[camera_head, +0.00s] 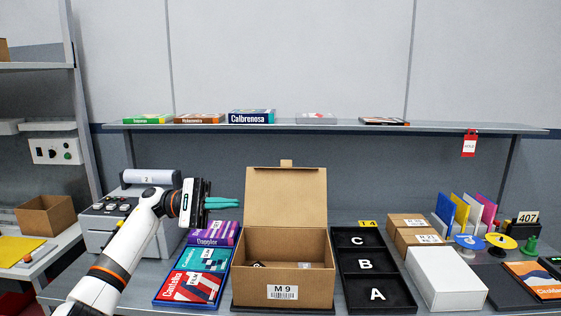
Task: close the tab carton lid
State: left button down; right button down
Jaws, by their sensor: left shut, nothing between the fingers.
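The brown tab carton (285,278), marked M 9, stands on the bench with its lid (286,197) open. The lid stands up from the back edge, with a small tab (286,163) on its top edge. Small dark and pale items show inside the carton; I cannot tell what they are. My left gripper (232,203) is to the left of the raised lid, pointing right. Its teal fingers are shut and empty, and appear apart from the lid. My right gripper is not in view.
Left of the carton lies a blue tray (160,299) with flat boxes. To the right are a black tray (398,309) marked A, B, C and a white box (447,279). A shelf (330,126) with several books runs behind, above the lid.

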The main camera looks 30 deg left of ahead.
aim_at(285, 195)
jog(key=i+j, duration=1.35)
jog(key=i, duration=0.15)
